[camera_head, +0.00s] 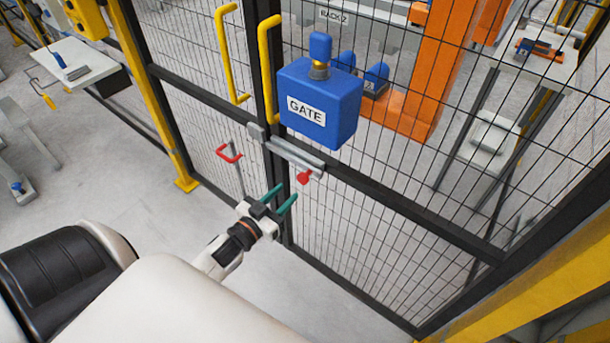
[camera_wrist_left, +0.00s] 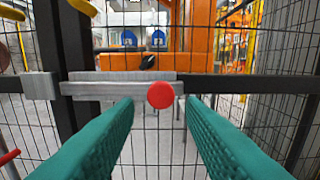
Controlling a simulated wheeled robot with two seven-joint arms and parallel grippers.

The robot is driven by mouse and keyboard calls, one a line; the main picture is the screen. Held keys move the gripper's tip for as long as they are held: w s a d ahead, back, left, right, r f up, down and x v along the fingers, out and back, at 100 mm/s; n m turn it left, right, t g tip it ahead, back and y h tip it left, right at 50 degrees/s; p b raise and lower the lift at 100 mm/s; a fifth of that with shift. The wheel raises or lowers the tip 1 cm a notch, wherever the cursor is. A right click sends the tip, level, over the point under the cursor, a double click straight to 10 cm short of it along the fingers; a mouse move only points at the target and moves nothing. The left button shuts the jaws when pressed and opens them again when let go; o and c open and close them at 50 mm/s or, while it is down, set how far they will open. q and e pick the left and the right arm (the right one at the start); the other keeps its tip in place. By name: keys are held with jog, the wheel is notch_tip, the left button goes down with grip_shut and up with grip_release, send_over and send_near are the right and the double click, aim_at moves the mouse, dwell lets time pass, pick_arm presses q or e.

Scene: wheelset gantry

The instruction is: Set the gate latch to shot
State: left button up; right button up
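The gate latch is a grey sliding bolt (camera_head: 293,155) on the black gate rail, below a blue box labelled GATE (camera_head: 320,103). Its red knob (camera_head: 304,177) hangs at the right part of the bolt. In the left wrist view the bolt (camera_wrist_left: 115,87) lies level, its left end close to a grey keeper block (camera_wrist_left: 40,86) on the post; I cannot tell whether it enters the block. My left gripper (camera_head: 282,195) is open and empty, in front of and below the latch. In the left wrist view the red knob (camera_wrist_left: 159,95) shows between and beyond the two green fingers, apparently untouched. My right gripper is not in view.
Yellow handles (camera_head: 268,70) stand on the gate and the neighbouring panel. A red hooked handle on a grey rod (camera_head: 229,153) is left of the latch. Black wire mesh fencing spans the scene, with an orange frame (camera_head: 440,75) behind it. The floor before the gate is clear.

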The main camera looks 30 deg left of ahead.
aim_at(301, 180)
pick_arm(q)
jog(key=w, duration=0.8)
jog(key=shift+d, duration=0.4)
jog(key=shift+c, duration=0.5)
